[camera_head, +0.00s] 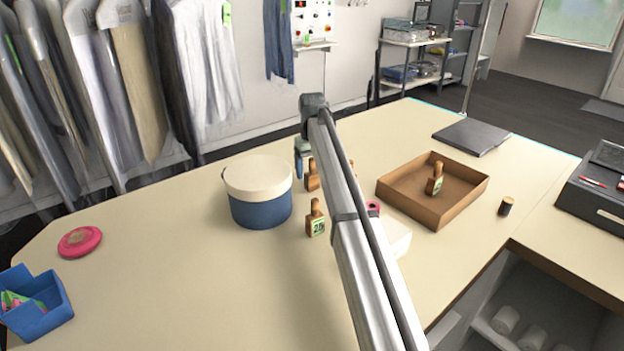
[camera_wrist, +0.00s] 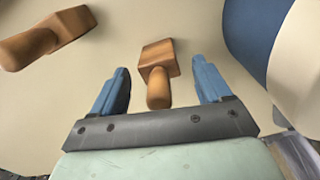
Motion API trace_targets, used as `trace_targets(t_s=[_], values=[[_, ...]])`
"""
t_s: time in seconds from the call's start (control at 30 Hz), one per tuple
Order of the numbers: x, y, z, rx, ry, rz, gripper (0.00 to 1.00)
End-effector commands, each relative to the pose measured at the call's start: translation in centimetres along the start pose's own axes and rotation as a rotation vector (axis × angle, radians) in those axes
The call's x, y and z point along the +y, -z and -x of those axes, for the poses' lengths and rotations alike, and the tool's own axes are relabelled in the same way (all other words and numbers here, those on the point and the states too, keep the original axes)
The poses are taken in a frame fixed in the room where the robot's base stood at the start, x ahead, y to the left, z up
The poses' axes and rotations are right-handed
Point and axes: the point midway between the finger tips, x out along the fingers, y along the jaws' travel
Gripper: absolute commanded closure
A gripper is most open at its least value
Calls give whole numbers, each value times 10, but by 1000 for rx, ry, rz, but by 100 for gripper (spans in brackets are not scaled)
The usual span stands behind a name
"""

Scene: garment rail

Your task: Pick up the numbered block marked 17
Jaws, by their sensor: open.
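No number shows on this block in the wrist view. In the head view my gripper (camera_head: 300,168) is partly hidden behind my arm, beside a wooden block (camera_head: 312,177). Another block (camera_head: 316,219) stands nearer, with a green label that seems to read 26. A further labelled block (camera_head: 436,180) stands in the tray; its number is too small to read.
A blue tub with a cream lid (camera_head: 258,205) stands close left of the blocks, and near the gripper in the wrist view (camera_wrist: 252,32). The brown tray (camera_head: 457,207) is at the right. A white box (camera_head: 397,240) is partly behind my arm.

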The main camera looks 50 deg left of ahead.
Motion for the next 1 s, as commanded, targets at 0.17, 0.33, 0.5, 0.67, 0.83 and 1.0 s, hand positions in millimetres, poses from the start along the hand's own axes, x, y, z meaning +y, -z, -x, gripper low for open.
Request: trace_targets(t_s=[0.17, 0.33, 0.5, 0.67, 0.83, 1.0], values=[[0, 0, -3, 0, 0, 0, 23], [0, 0, -3, 0, 0, 0, 30], [0, 0, -3, 0, 0, 0, 47], [0, 0, -3, 0, 0, 0, 62], [0, 0, -3, 0, 0, 0, 78], [0, 0, -3, 1, 0, 0, 90]])
